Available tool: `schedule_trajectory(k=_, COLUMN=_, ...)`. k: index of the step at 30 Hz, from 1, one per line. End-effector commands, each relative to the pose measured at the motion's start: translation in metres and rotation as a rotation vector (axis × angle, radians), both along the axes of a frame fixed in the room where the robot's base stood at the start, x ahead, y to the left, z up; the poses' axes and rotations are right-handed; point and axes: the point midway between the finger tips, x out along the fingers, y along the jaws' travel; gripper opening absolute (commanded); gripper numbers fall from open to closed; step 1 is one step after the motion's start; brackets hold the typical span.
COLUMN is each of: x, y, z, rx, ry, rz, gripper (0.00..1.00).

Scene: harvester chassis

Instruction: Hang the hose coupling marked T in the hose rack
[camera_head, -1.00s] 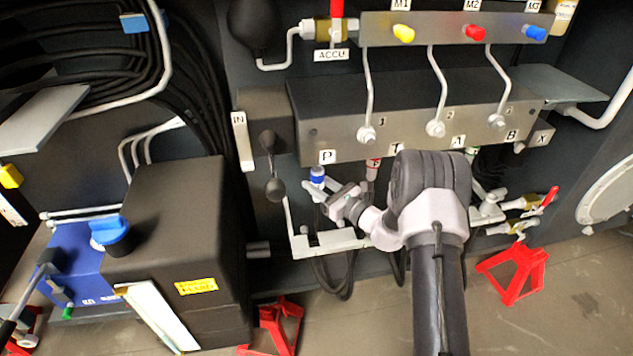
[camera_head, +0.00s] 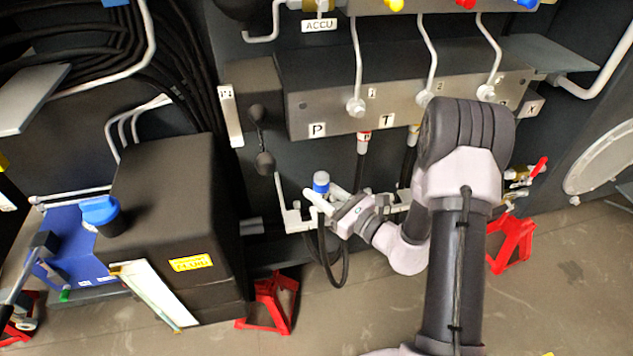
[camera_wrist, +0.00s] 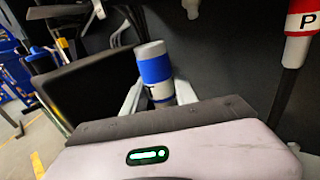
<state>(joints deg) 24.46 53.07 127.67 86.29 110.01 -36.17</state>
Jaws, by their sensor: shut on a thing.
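The hose coupling marked T, white with a blue band (camera_head: 321,182), stands roughly upright in my gripper (camera_head: 326,199). In the wrist view the blue-banded coupling (camera_wrist: 154,66) shows between the finger ends of my gripper (camera_wrist: 158,96), with part of a dark letter below the band. My gripper is shut on it. The light grey hose rack (camera_head: 293,218) runs behind and beside my gripper, below the manifold. My gripper and forearm hide much of the rack. I cannot tell whether the coupling touches it.
A red and white coupling marked P (camera_wrist: 304,18) hangs under the manifold (camera_head: 330,110), left of the T port label (camera_head: 387,119). A black hose loop (camera_head: 343,265) hangs below the rack. A black tank (camera_head: 178,220) stands left. Red stands (camera_head: 268,300) are on the floor.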

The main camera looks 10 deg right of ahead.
Motion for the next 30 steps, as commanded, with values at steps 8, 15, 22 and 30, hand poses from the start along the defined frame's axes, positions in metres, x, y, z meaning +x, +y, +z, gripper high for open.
schedule_trajectory(k=8, x=-0.011, y=0.000, z=0.002, rx=0.000, ry=-0.001, rz=-0.001, gripper=0.00)
schedule_trajectory(k=15, x=-0.010, y=-0.014, z=0.002, rx=0.001, ry=-0.003, rz=-0.005, gripper=0.00)
schedule_trajectory(k=22, x=-0.010, y=-0.049, z=0.002, rx=0.000, ry=-0.004, rz=-0.004, gripper=0.00)
schedule_trajectory(k=30, x=-0.010, y=-0.090, z=0.002, rx=-0.001, ry=-0.003, rz=-0.004, gripper=0.00)
